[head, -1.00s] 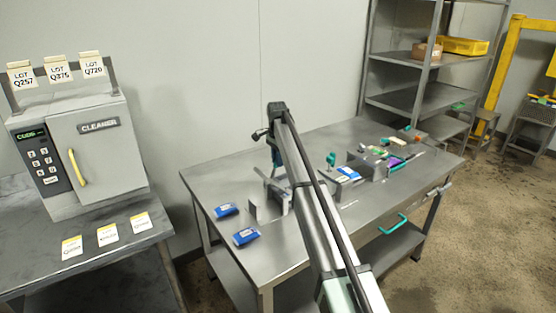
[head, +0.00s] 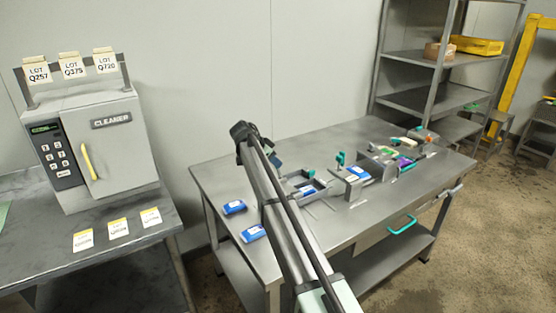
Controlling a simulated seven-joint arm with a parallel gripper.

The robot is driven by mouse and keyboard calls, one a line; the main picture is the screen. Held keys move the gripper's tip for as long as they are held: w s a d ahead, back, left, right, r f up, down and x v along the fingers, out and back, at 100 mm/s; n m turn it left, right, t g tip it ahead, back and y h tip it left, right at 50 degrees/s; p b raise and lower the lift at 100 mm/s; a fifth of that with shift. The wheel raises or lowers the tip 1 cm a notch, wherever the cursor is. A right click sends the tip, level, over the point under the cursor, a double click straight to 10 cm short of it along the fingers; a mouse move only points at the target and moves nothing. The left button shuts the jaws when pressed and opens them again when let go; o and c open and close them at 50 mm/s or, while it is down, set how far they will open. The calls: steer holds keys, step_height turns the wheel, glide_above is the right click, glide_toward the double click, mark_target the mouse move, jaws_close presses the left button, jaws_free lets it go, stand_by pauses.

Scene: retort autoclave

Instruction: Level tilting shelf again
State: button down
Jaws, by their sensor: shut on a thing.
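My arm reaches up from the bottom over the work table (head: 225,178). My gripper (head: 273,157) shows only as a small dark piece beside the arm's far end, above the table's left part. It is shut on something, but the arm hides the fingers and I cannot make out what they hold. A grey open tray-like fixture (head: 296,182) sits on the table just right of my arm, with a blue and white item in it. To its right stand a grey fixture (head: 357,187) with a teal knob (head: 340,159) behind it. I cannot tell which part is the tilting shelf.
Two blue packs (head: 234,207) (head: 253,233) lie at the table's left. A cleaner cabinet (head: 110,155) with a yellow handle stands on the left bench. A teal drawer handle (head: 402,226) sticks out in front. A metal rack (head: 418,58) stands behind.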

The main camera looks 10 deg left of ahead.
steer(key=shift+s+a+f+t+h, duration=0.2)
steer(key=shift+s+a+t+h, duration=0.1)
steer(key=shift+t+h, duration=0.1)
stand_by(0.3)
steer(key=c, duration=1.1)
jaws_free()
steer(key=v, duration=1.3)
steer(key=shift+s+a+r, duration=0.2)
steer(key=shift+s+a, duration=0.05)
steer(key=shift+a, duration=0.05)
